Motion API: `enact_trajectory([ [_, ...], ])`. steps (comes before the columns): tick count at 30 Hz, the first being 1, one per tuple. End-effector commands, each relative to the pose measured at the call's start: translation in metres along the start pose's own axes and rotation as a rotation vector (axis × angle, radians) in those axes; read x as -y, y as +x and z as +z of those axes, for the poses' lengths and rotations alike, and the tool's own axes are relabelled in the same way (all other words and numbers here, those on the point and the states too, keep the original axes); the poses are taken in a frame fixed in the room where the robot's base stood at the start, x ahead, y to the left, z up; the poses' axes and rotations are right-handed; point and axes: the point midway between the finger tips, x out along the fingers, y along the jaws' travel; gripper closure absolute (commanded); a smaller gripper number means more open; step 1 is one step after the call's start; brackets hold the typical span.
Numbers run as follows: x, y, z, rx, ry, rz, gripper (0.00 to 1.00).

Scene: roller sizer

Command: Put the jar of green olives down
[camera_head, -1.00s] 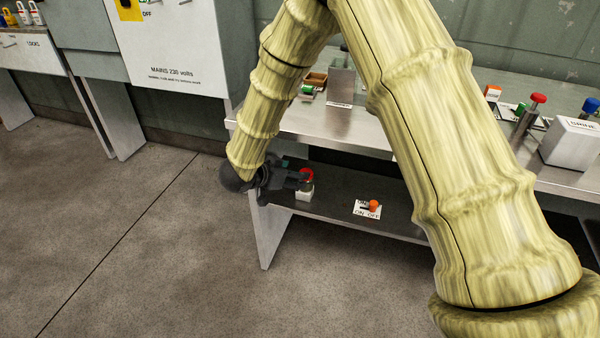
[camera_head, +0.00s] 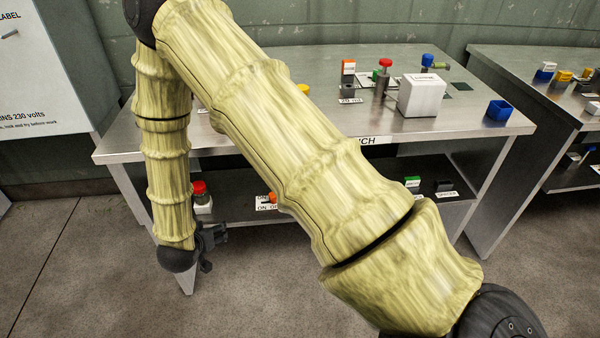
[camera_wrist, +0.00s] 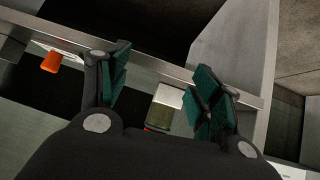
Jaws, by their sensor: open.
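The jar of green olives (camera_head: 202,204) has a red lid and stands upright on the lower shelf of the bench, near its left end. In the wrist view the jar (camera_wrist: 162,112) shows beyond and between my fingers, with a pale part, a green part and a bit of red. My gripper (camera_head: 214,248) is open and empty, in front of the shelf and lower in the picture than the jar. Its green-padded fingers (camera_wrist: 163,80) are spread apart. They look clear of the jar. My arm hides part of the shelf to the right of the jar.
An orange-topped switch (camera_head: 272,197) with an ON/OFF label is to the right of the jar on the lower shelf (camera_head: 234,206). A bench leg (camera_head: 184,277) is close to my gripper. The bench top (camera_head: 460,112) holds a white box (camera_head: 422,96) and a blue bin (camera_head: 499,110).

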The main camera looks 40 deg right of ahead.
Motion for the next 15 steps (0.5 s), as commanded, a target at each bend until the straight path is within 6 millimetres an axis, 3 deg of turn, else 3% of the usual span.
enact_trajectory([
  [1,-0.016,0.007,0.029,0.044,-0.052,-0.028,0.36],
  [7,-0.077,0.014,0.136,0.246,-0.233,-0.154,0.36],
  [12,-0.142,-0.01,0.226,0.465,-0.372,-0.242,0.36],
  [15,-0.179,-0.032,0.268,0.59,-0.435,-0.282,0.36],
])
